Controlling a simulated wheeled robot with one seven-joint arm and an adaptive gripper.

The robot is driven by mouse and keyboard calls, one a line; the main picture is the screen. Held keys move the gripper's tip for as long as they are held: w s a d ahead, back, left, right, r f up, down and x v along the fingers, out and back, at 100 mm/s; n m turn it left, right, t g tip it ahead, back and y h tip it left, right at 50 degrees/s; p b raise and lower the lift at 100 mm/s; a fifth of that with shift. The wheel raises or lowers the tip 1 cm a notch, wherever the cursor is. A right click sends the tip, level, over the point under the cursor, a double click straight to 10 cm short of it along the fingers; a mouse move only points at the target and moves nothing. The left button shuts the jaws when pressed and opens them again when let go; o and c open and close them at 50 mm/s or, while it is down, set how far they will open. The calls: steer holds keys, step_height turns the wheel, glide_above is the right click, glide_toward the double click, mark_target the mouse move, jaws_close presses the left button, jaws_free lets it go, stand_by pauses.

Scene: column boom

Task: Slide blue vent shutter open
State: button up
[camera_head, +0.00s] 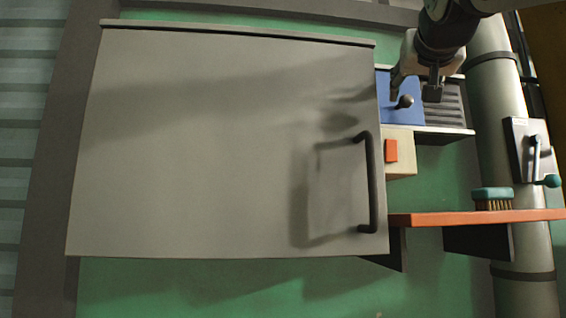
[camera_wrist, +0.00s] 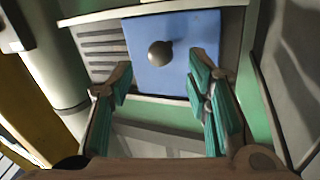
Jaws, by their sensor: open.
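The blue vent shutter (camera_head: 399,112) is a flat panel with a dark round knob (camera_head: 405,101), set in a pale vent frame (camera_head: 440,130) on the green wall. In the head view it covers the left part of the vent, and dark slats (camera_head: 446,104) show to its right. In the wrist view the shutter (camera_wrist: 190,70) and knob (camera_wrist: 160,53) lie beyond my fingertips. My gripper (camera_wrist: 163,80) is open and empty, its teal-padded fingers spread to either side below the knob. In the head view my gripper (camera_head: 414,88) is close to the shutter and partly hides it.
A large grey cabinet door (camera_head: 220,140) with a dark handle (camera_head: 372,185) stands left of the vent. Below the vent are a cream box with an orange button (camera_head: 391,151) and an orange shelf (camera_head: 470,217) holding a brush (camera_head: 492,198). A vertical pipe (camera_head: 500,90) runs at right.

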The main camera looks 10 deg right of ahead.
steer(key=v, duration=0.7)
stand_by(0.5)
